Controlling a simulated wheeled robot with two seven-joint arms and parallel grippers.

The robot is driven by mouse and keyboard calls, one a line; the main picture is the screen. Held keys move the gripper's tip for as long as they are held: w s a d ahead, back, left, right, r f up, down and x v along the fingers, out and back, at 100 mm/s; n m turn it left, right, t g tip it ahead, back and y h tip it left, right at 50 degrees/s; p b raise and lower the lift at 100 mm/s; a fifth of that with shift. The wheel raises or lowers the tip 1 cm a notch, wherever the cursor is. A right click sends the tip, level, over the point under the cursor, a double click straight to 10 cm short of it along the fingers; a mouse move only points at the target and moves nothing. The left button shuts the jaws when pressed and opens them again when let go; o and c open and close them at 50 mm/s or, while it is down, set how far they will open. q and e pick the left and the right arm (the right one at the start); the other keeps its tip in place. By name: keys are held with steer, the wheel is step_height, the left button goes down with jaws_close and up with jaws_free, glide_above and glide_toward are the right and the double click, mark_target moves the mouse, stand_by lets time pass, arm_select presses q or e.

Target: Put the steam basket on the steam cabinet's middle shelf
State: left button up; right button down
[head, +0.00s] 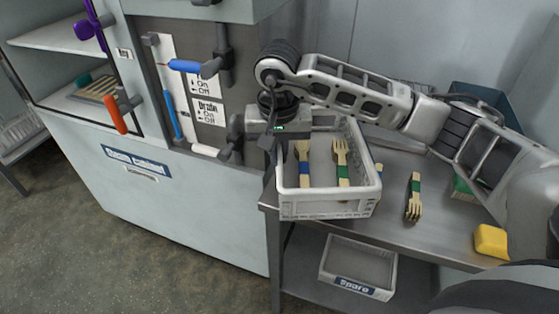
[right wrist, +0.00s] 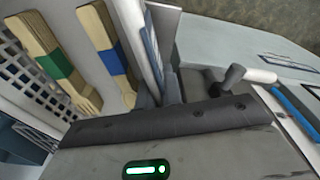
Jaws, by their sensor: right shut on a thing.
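The fingertips are mostly hidden in the head view. The steam cabinet (head: 180,200) stands at the left, with open shelves at its upper left; a lower shelf (head: 62,103) holds a slatted wooden piece. My left gripper is out of view.
Valve handles, blue (head: 185,66) and orange (head: 117,115), stick out from the cabinet front. A loose banded fork (head: 414,197) and a yellow block (head: 491,241) lie on the table (head: 400,235). A "Spare" basket (head: 355,285) sits on the shelf below.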

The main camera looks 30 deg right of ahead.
steer(key=shift+w+d+f, duration=0.25)
steer(key=shift+w+f, duration=0.1)
steer(key=shift+f, duration=0.15)
step_height(320, 180, down, 3)
steer(key=shift+w+d+f+p, duration=0.15)
steer(key=shift+p, duration=0.25)
steer(key=shift+f, duration=0.25)
steer(key=shift+f+b, duration=0.15)
steer(key=shift+b, duration=0.15)
steer(key=c, duration=1.6)
jaws_free()
